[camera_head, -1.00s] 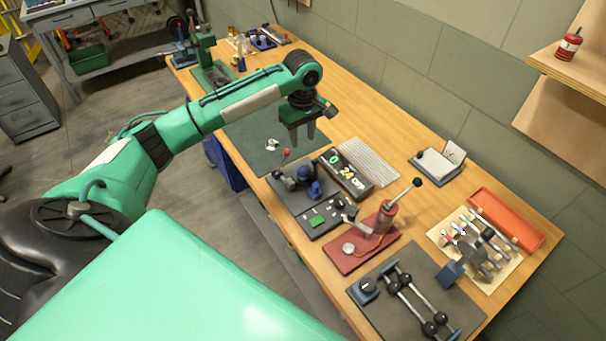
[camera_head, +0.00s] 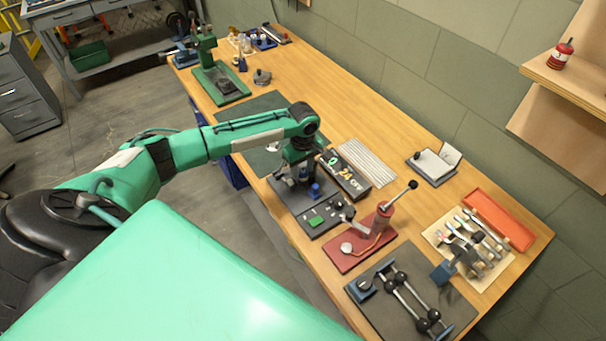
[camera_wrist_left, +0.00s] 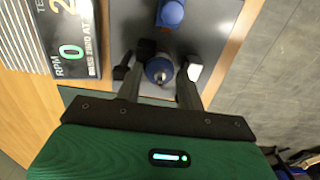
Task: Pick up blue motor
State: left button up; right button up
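My left gripper (camera_head: 298,178) reaches down over a dark test plate (camera_head: 285,195) on the bench. In the left wrist view its two fingers (camera_wrist_left: 157,82) are apart. A round blue motor with a silver shaft (camera_wrist_left: 158,70) sits between the fingertips, with a finger on each side. I cannot tell whether the fingers touch it. A second blue part (camera_wrist_left: 172,12) lies just beyond it, and shows in the head view (camera_head: 315,190) beside the gripper. In the head view the gripper hides the motor. My right gripper is not in view.
An RPM display box (camera_head: 345,175) stands close to the gripper. A panel with a green button (camera_head: 316,221) and a red lever press (camera_head: 372,235) stand nearer the front. A tool board (camera_head: 466,245) and orange tray (camera_head: 498,220) are at right.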

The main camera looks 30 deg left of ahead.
pick_arm(q)
jog(key=c, duration=0.7)
jog(key=shift+r, duration=0.1)
